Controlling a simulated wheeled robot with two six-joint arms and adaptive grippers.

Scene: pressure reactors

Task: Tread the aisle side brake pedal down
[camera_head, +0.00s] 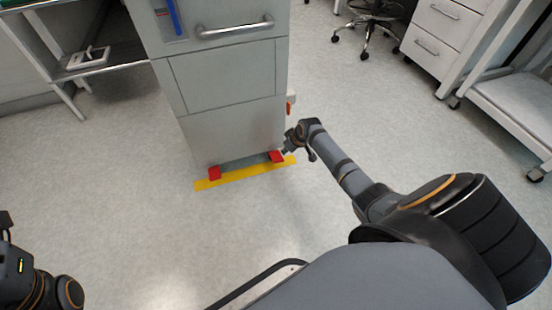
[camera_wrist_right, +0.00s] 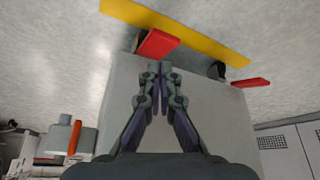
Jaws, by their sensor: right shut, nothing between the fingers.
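Two red pedals stick out at the foot of a grey cabinet (camera_head: 230,130). The left pedal (camera_head: 214,173) and the right pedal (camera_head: 276,156) sit above a yellow floor strip (camera_head: 240,174). Which one is the aisle side is not marked. My right gripper (camera_head: 284,152) is low beside the right pedal. In the right wrist view its shut, empty fingertips (camera_wrist_right: 160,66) appear just short of that pedal (camera_wrist_right: 157,44); contact cannot be told. The other pedal (camera_wrist_right: 252,83) shows further right there. Parts of my left arm show at the lower left, without its fingers.
An orange-red handle (camera_head: 290,105) is on the cabinet's right side, near my right forearm. A drawer handle (camera_head: 235,29) crosses the cabinet front. A wheeled chair (camera_head: 368,28) and a white drawer unit (camera_head: 440,35) stand at the back right. The floor before the cabinet is clear.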

